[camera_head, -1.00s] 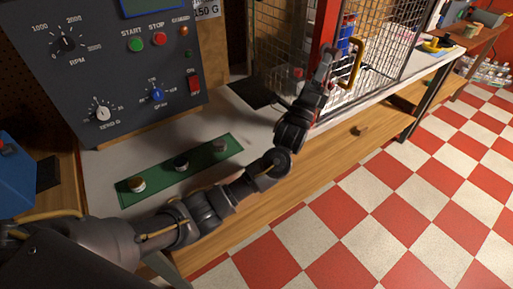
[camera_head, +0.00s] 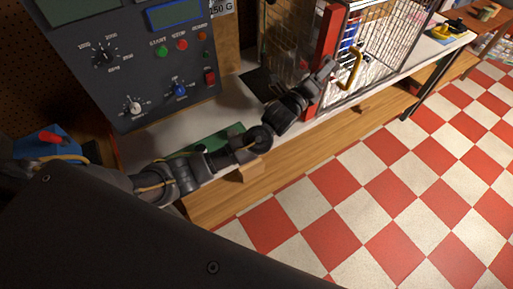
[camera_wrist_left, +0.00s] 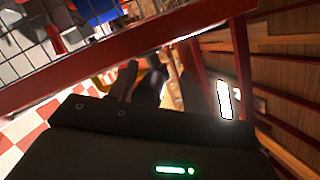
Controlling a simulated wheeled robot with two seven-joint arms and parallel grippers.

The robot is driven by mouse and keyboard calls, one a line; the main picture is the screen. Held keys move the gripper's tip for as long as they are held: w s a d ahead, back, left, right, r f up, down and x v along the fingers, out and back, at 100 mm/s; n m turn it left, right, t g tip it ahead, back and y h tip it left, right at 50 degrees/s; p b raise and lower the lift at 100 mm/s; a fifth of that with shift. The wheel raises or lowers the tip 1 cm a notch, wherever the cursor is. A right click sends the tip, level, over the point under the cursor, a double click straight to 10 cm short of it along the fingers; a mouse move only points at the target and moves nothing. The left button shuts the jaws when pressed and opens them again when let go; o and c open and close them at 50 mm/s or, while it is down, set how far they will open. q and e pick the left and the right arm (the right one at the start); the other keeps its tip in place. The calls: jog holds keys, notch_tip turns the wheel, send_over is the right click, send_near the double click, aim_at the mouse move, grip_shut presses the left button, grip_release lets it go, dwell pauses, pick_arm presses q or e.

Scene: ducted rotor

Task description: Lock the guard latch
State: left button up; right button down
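The guard is a wire-mesh cage with a red post (camera_head: 327,38) at its near edge and a mesh door panel (camera_head: 390,40). A yellow handle (camera_head: 351,69) is on the door side. My left gripper (camera_head: 326,68) is beside the red post, just left of the handle; I cannot tell whether it touches either. In the left wrist view, the dark fingers (camera_wrist_left: 140,82) sit below a red frame bar (camera_wrist_left: 130,48) and are partly blurred; their opening is unclear. I cannot make out the latch itself. My right gripper is not in view.
A grey control console (camera_head: 130,65) stands at the left on the bench. A green strip (camera_head: 215,140) lies in front of it, partly behind my arm. A blue box (camera_head: 45,145) with a red top part is at far left. The checkered floor (camera_head: 400,190) is open at right.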

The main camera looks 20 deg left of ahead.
pick_arm(q)
jog(key=shift+s+a+b, duration=0.3)
jog(key=shift+b, duration=0.1)
jog(key=b+v, duration=0.4)
jog(key=v, duration=0.6)
jog(key=s+a+f+n+g+y, duration=0.2)
jog(key=s+a+f+n+g, duration=0.1)
jog(key=s+f+n, duration=0.3)
jog(key=s+a+f+n+g+y, duration=0.2)
jog(key=s+f+n+g, duration=0.3)
jog(key=f+n, duration=0.4)
jog(key=shift+s+a+f+y, duration=0.3)
jog(key=shift+s+a+f, duration=0.6)
jog(key=shift+f, duration=0.3)
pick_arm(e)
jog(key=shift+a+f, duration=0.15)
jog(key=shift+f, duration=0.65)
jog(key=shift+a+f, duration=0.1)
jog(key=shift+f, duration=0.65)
